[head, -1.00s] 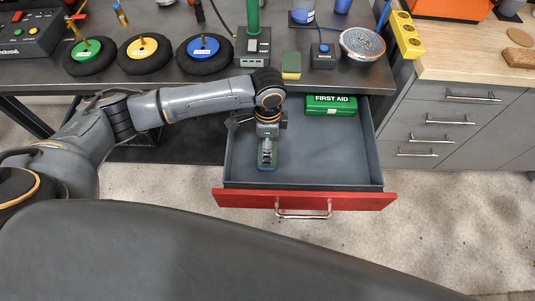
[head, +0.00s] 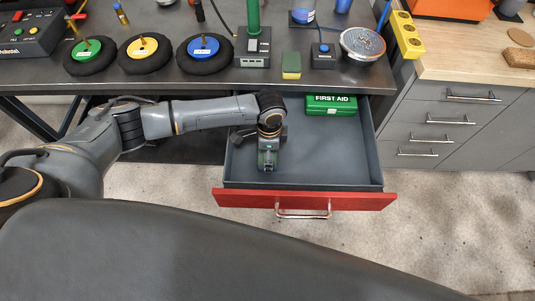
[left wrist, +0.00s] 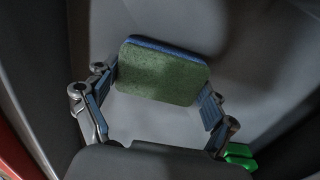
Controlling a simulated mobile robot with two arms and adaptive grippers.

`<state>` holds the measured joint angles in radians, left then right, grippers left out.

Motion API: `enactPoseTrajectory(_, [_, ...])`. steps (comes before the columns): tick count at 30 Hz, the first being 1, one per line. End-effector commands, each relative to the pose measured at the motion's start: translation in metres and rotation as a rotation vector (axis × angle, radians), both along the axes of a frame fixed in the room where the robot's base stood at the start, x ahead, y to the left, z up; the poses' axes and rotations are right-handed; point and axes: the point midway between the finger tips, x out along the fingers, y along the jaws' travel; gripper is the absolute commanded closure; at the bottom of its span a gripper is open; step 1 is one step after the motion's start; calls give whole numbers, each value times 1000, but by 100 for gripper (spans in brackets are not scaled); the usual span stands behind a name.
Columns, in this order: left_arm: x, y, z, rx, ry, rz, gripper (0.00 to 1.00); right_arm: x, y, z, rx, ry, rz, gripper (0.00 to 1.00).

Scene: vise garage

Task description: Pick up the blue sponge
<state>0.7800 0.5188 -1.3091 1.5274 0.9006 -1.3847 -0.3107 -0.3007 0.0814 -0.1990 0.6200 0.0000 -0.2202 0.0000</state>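The blue sponge (left wrist: 163,73) lies on the drawer floor in the left wrist view, green scouring face up with a blue edge along its far side. My left gripper (left wrist: 164,82) is spread wide, one finger at each short end of the sponge. The fingertips are very close to its ends; contact is not clear. In the head view my left gripper (head: 267,166) points down into the open drawer (head: 330,165) at its left side and hides the sponge. My right gripper is not in view.
A green first aid box (head: 331,104) sits at the back of the drawer. The red drawer front (head: 350,201) is a raised edge near the gripper. A green and yellow sponge (head: 291,66) lies on the workbench (head: 220,82) above.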

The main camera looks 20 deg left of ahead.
Motion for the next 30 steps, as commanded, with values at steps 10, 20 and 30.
enactPoseTrajectory(10, [0,0,0,0,0,0,27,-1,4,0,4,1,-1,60])
enactPoseTrajectory(20, [1,0,28,-2,-4,0,27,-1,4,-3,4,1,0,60])
enactPoseTrajectory(30, [-21,-65,97,-6,-1,-7,27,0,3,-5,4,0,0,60])
